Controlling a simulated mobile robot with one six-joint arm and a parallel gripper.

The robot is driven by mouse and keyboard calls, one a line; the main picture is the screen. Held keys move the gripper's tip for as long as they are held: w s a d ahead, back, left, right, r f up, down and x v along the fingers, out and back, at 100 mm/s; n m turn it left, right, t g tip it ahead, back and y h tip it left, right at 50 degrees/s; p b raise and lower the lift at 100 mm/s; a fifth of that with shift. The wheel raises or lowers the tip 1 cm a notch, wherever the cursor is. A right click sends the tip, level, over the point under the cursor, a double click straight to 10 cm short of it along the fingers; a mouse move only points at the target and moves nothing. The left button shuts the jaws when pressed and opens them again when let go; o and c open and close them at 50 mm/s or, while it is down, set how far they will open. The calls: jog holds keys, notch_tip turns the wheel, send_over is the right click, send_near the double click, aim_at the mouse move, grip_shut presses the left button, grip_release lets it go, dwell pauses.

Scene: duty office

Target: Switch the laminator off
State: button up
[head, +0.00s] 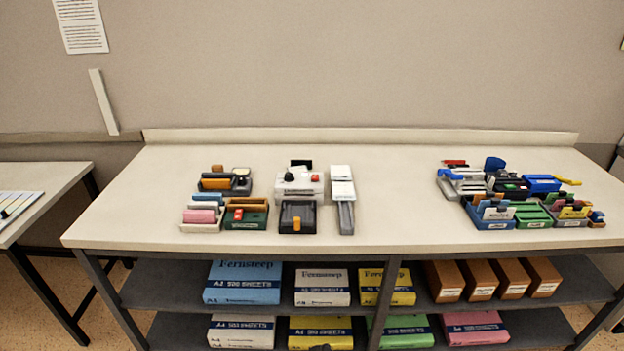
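A white machine (298,182) with a black knob and a red button or switch on top stands in the middle group on the long table; it may be the laminator, but no label is readable. A dark device with an orange part (297,217) sits directly in front of it. A white and grey long device (342,200) stands to its right. The position of any switch is too small to tell.
Several small trays and desk items (225,198) stand left of the machine, and another crowded group (520,195) stands at the right. The long table (395,205) is bare between the middle and right groups. Paper packs (243,283) and brown boxes (478,280) fill the shelves below.

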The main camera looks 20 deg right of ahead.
dwell(0.3)
grip_shut()
dwell(1.6)
